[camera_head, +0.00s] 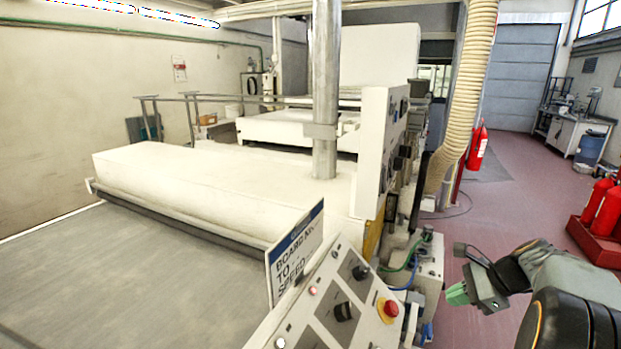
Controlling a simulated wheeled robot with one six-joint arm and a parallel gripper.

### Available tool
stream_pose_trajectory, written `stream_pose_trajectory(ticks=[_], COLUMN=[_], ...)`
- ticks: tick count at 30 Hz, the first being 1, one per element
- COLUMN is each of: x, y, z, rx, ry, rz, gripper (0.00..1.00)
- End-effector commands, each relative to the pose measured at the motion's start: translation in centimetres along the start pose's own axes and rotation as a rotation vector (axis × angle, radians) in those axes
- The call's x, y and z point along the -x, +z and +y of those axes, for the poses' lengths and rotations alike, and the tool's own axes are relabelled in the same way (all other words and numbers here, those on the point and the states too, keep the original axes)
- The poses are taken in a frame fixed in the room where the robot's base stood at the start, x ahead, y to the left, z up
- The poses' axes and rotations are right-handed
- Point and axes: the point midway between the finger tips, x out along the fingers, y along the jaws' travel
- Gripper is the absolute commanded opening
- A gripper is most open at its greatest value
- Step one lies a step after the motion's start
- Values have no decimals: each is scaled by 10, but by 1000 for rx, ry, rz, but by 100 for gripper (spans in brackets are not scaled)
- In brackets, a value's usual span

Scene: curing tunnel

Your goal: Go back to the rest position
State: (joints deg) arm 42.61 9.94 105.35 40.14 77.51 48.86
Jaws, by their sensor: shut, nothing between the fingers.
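My gripper (457,294) is at the lower right, with green fingertips pointing left. It is shut with nothing between the fingers. It hangs in the air to the right of the control panel (322,306), apart from it in the picture. My arm reaches in from the lower right corner, its joints bent. The panel carries dark knobs and a red emergency button (388,310) on a yellow base.
A sign (294,252) stands at the panel's left edge, beside the grey conveyor belt (130,280). The white tunnel machine (215,192) fills the middle. A ribbed hose (468,90) rises behind. Fire extinguishers (605,208) stand at right. Reddish floor (510,200) is open between.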

Motion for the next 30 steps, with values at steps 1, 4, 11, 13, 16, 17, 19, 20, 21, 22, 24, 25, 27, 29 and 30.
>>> stream_pose_trajectory(ticks=[1,4,11,13,16,17,19,20,21,22,24,25,27,29,30], x=[-6,-19,-48,-53,-60,-61,-64,-65,-66,-65,-65,-66,-66,-66,-66], y=[-10,-11,32,47,66,72,84,90,97,102,110,113,114,114,114], z=[11,39,105,122,142,147,158,161,164,165,167,167,168,168,168], rx=[81,366,1201,1412,1630,1674,1754,1781,1811,1830,1864,1874,1879,1879,1879], ry=[23,104,372,430,473,476,474,470,458,448,431,428,427,427,427], rz=[48,181,428,475,521,531,541,542,541,543,543,542,541,541,541], gripper=[0,0,0,0,0,0,0,0,0,0,0,0,0,0,0])
